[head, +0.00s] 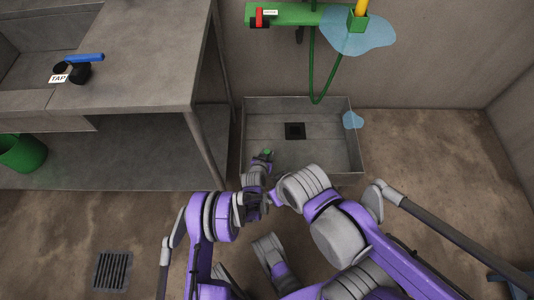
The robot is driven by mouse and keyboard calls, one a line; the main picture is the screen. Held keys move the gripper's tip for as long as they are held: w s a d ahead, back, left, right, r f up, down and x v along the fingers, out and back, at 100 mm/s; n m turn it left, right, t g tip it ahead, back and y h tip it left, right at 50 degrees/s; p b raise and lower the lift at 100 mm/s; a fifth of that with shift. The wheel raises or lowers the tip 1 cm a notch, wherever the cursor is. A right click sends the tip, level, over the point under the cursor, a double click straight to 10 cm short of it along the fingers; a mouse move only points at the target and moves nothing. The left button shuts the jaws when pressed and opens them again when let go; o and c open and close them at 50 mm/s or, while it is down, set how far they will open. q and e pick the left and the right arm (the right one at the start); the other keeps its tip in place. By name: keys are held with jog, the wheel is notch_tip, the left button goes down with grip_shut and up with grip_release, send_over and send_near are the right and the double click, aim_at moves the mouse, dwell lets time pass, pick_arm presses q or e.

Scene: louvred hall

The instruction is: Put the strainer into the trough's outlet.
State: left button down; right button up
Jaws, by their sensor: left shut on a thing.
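The trough (352,135) is a low grey metal basin on the floor against the wall. Its outlet (295,130) is a dark square in the basin floor. My left gripper (262,159) is over the near left part of the trough, short of the outlet and left of it. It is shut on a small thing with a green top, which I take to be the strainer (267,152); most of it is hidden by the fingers. My right arm crosses close beside the left wrist, and its jaws cannot be made out among the links.
A grey bench (135,60) with a blue-handled tap (84,58) stands at the left, its leg close to the trough. A green hose (312,70) hangs down to the trough's back. A floor grate (112,271) lies at lower left.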

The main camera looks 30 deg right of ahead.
pick_arm(q)
jog(key=shift+r+p, duration=0.85)
jog(key=shift+r, duration=1.6)
